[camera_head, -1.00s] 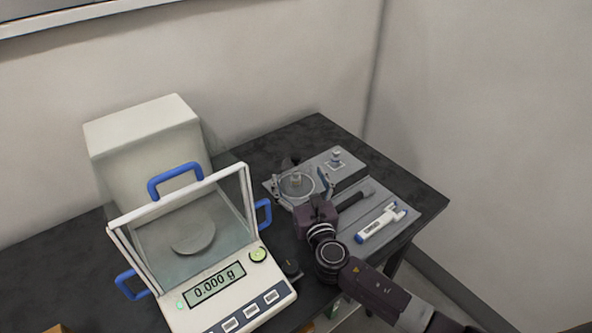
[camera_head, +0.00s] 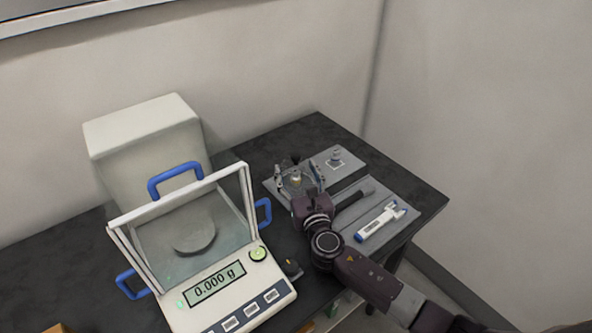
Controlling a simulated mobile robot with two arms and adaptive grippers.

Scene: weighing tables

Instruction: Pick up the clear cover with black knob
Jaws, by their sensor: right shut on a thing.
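The clear cover with black knob (camera_head: 295,161) is at the grey tray's left end, its black knob on top. Something small and yellowish shows through or beneath it. My right gripper (camera_head: 298,181) is shut on the cover, its fingers on either side of it. Whether the cover is clear of the tray cannot be told from here. The cover's lower part is partly hidden by the gripper. My left gripper is not in view.
The grey tray (camera_head: 405,217) holds a small metal weight (camera_head: 336,157), a white and blue pipette-like tool (camera_head: 381,222) and a dark-handled item (camera_head: 352,195). The balance (camera_head: 213,285) reads 0.000 g at left. A white box (camera_head: 143,139) stands behind it.

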